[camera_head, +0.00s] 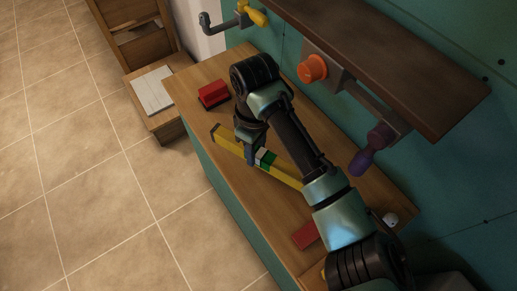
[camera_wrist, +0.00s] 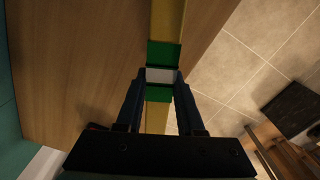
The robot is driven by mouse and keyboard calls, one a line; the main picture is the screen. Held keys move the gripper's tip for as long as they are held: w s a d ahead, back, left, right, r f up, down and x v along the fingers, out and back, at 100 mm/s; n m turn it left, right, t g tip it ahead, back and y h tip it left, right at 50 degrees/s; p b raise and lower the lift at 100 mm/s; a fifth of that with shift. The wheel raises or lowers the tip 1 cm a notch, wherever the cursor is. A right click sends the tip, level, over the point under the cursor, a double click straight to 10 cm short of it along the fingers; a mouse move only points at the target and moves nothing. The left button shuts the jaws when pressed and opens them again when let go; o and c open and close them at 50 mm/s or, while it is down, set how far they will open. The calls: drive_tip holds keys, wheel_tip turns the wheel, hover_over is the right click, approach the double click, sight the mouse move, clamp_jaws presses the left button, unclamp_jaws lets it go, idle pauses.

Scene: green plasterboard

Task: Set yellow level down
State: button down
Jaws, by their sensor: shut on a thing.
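The yellow level (camera_head: 229,143) is a long yellow bar with a green and white middle section. My gripper (camera_head: 252,155) is shut on that middle section. In the wrist view the level (camera_wrist: 167,22) runs up between the fingers of my gripper (camera_wrist: 160,78), which press on the pale and green part from both sides. The level is over the wooden bench top (camera_head: 186,84), near its front edge. I cannot tell whether it touches the surface. My arm hides part of its right end.
A red and black block (camera_head: 213,94) lies at the bench's far end, and a red block (camera_head: 305,235) nearer. A shelf (camera_head: 400,60) overhangs the back, with an orange knob (camera_head: 312,68) and a purple-handled tool (camera_head: 369,152) below it. A small white item (camera_head: 390,219) lies at right.

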drive_tip(key=shift+f, duration=3.6)
drive_tip(key=shift+f, duration=0.15)
drive_tip(key=c, duration=0.5)
unclamp_jaws()
